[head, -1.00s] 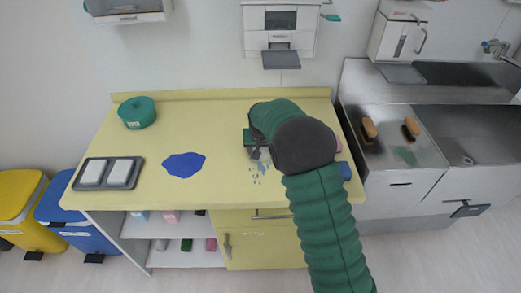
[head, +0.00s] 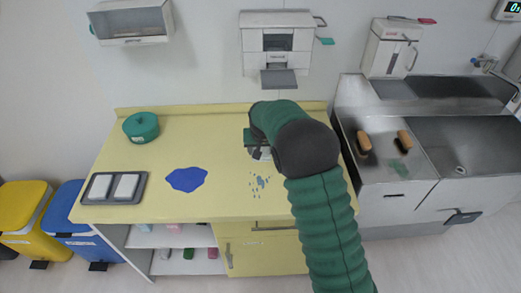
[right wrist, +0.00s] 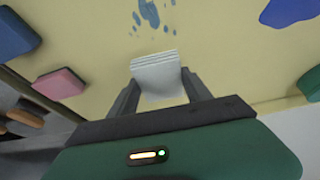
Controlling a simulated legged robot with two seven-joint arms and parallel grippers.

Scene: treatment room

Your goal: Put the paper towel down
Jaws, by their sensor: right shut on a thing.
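My right gripper (right wrist: 161,95) is shut on a white folded paper towel (right wrist: 157,72), which sits between its two fingers. In the head view the right gripper (head: 259,152) is over the yellow counter (head: 220,128), behind a patch of blue-grey drops (head: 260,184). My own arm hides part of it there, and the towel is hard to make out. In the right wrist view the drops (right wrist: 148,13) lie beyond the towel. I cannot tell whether the towel touches the counter. My left gripper is not in view.
A blue spill (head: 186,179), a green round pot (head: 141,127) and a grey tray (head: 115,200) with two white pads are on the counter's left. A pink block (right wrist: 60,83) and a blue block (right wrist: 13,36) lie near the gripper. A sink (head: 465,150) stands right.

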